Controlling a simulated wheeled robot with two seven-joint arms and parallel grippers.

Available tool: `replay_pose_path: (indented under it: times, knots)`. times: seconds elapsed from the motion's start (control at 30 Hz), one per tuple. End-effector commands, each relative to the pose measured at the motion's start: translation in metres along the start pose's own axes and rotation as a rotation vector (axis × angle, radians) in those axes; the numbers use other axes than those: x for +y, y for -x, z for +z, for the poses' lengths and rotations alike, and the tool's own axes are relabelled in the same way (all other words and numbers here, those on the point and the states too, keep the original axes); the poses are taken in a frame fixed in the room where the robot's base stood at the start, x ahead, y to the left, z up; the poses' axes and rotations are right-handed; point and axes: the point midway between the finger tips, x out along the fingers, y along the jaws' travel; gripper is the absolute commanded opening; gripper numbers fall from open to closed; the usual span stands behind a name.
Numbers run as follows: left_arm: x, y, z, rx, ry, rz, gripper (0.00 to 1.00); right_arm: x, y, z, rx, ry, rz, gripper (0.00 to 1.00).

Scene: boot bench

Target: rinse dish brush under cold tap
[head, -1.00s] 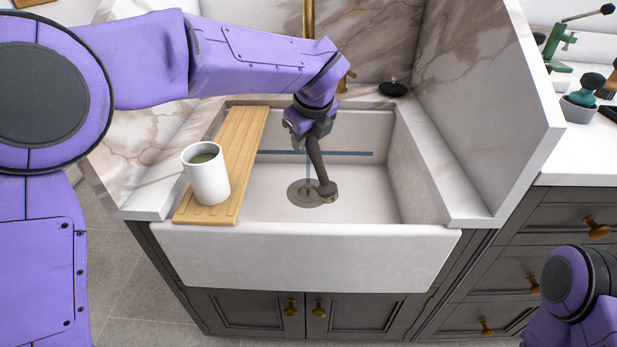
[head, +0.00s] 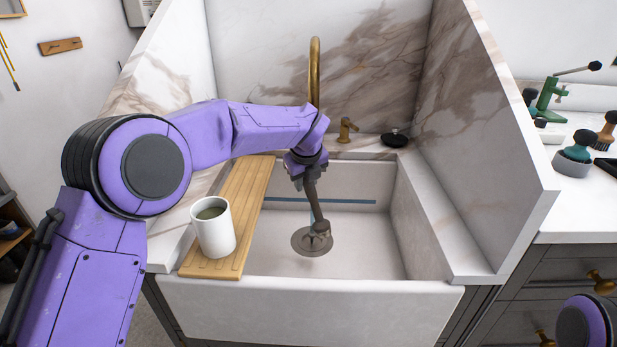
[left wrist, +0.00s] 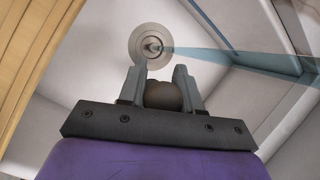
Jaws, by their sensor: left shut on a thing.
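My left gripper (head: 308,180) is shut on the dark brown dish brush (head: 314,205) and holds it down inside the white sink (head: 310,300). The brush head points down, just above or at the round drain (head: 312,243); contact is unclear. In the left wrist view the brush (left wrist: 163,96) sits between the two fingers, with the drain (left wrist: 150,46) beyond. The brass tap (head: 315,75) rises behind the gripper, its lower part hidden by my arm. A thin blue translucent band (left wrist: 235,58) runs to the drain; it looks like water. My right gripper is out of view.
A white mug (head: 213,235) with dark liquid stands on the ridged wooden board (head: 248,195) at the sink's left. A brass fitting (head: 346,130) and a black dish (head: 394,139) are behind. A tall marble panel (head: 470,140) closes the right side.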

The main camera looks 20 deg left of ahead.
Motion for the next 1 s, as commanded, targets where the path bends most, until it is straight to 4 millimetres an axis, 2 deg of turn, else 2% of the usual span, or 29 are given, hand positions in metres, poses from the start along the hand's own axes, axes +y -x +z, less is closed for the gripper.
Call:
replay_pose_path:
  times: [0.1,0.43,1.0]
  knots:
    - [-0.003,-0.005,0.012,0.001,0.000,0.002,0.00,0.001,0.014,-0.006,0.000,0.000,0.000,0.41]
    - [-0.011,-0.025,0.038,0.001,0.000,-0.001,0.00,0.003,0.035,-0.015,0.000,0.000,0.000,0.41]
    - [-0.011,-0.032,0.043,-0.001,0.000,0.000,0.00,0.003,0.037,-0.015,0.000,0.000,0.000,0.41]
